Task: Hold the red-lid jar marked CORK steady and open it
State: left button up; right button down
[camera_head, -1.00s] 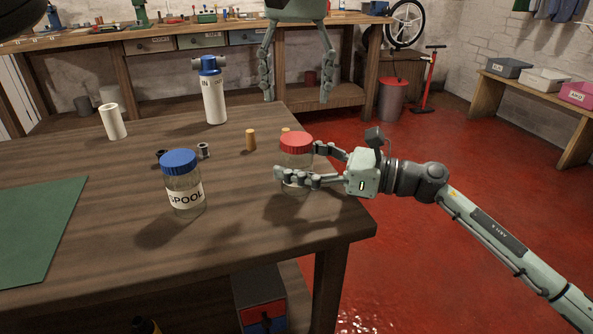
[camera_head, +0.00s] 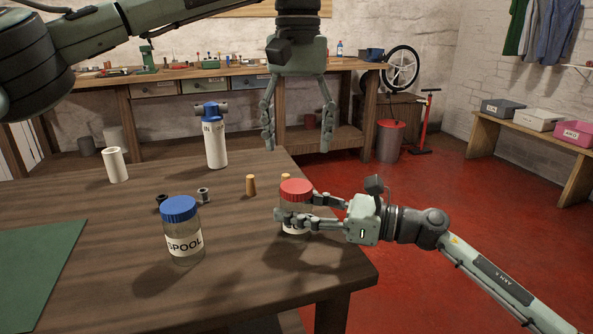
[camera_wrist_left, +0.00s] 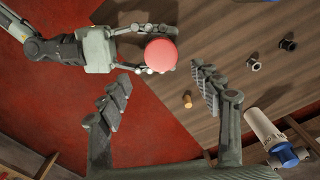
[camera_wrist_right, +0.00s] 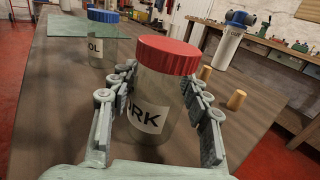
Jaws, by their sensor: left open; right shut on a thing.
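The red-lid jar (camera_head: 296,191) stands upright near the table's right edge, its lid on. In the right wrist view its label on the jar (camera_wrist_right: 146,112) shows "RK", the rest hidden by a finger. My right gripper (camera_head: 283,212) is shut around the jar's glass body, below the lid. My left gripper (camera_head: 297,145) hangs open and empty, pointing down, above and behind the jar in the head view. In the left wrist view the red lid (camera_wrist_left: 160,54) lies beyond the open fingertips of my left gripper (camera_wrist_left: 164,80), not between them.
A blue-lid jar marked SPOOL (camera_head: 182,232) stands to the left. A white filter housing with blue top (camera_head: 215,145), a white tube (camera_head: 115,165), small spools and corks (camera_head: 250,185) stand behind. A green mat (camera_head: 35,265) lies at left.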

aim_at(296, 185)
pick_arm(q)
jog(key=shift+f, duration=0.1)
jog(key=shift+a+f, duration=0.1)
jog(key=shift+f, duration=0.05)
notch_tip(296, 185, down, 8)
jog(key=shift+r, duration=0.25)
jog(key=shift+c, duration=0.2)
